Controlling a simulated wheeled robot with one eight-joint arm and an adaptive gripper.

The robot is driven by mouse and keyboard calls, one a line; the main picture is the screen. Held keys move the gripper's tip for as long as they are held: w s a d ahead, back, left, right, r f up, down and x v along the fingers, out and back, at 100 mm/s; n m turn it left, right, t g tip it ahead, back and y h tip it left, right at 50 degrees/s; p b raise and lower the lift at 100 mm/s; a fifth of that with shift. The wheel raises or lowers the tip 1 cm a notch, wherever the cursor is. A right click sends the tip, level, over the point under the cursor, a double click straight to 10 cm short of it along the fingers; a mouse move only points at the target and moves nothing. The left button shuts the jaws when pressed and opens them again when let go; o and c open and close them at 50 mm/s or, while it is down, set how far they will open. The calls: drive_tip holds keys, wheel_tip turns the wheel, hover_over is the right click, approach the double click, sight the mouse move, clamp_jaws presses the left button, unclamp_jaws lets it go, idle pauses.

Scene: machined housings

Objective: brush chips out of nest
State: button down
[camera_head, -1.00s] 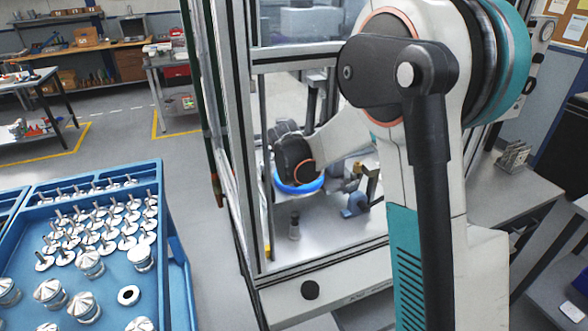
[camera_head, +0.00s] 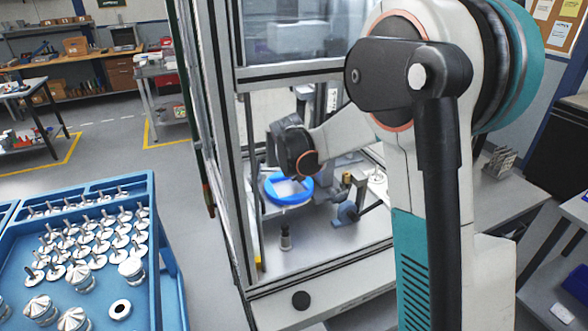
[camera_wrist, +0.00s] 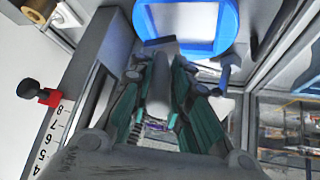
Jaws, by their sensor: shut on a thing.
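The nest appears as a blue ring (camera_head: 290,202) with a pale square opening, on the grey floor of the framed cell. In the wrist view its blue rim (camera_wrist: 229,25) is at the top, beyond my gripper. My gripper (camera_wrist: 163,75) has teal fingers shut on a pale grey rod, seemingly the brush handle (camera_wrist: 160,85). The bristles cannot be made out, and neither can any chips. In the head view my wrist is above and behind the ring, and hides the fingers.
The cell's metal posts (camera_head: 238,180) stand close on the left of my arm. A small dark post (camera_head: 285,238) and a blue-grey clamp-like device (camera_head: 347,212) stand near the nest. A blue tray (camera_head: 150,245) of metal parts is outside, lower left.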

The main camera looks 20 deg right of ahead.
drive_tip(key=shift+a+r+p, duration=0.1)
drive_tip(key=shift+r+p, duration=0.8)
drive_tip(key=shift+r, duration=0.95)
